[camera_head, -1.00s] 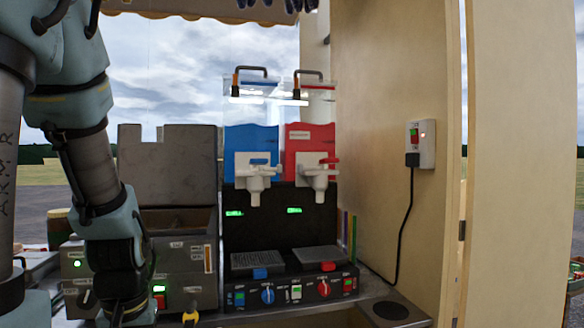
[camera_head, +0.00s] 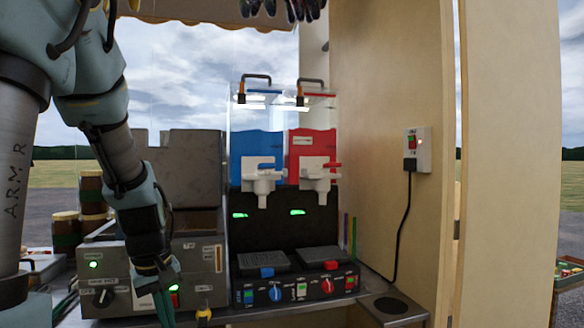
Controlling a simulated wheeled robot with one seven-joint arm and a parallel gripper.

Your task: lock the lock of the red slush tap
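The red slush tank (camera_head: 312,146) stands in the right half of the slush machine, beside the blue tank (camera_head: 257,146). Its white tap (camera_head: 318,176) is on the tank's front, with a red lever (camera_head: 332,165) pointing right. I cannot make out the lock or its state at this size. My gripper (camera_head: 164,302) hangs low at the left, in front of the grey appliance and well apart from the red tap. Its fingers point down and are dark and small; whether they are open is unclear.
The grey appliance (camera_head: 108,264) with a knob stands left of the slush machine. A control panel (camera_head: 298,289) with knobs and switches is below the drip trays. A wall switch (camera_head: 416,149) with a black cable is at the right. A round recess (camera_head: 390,306) is in the counter.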

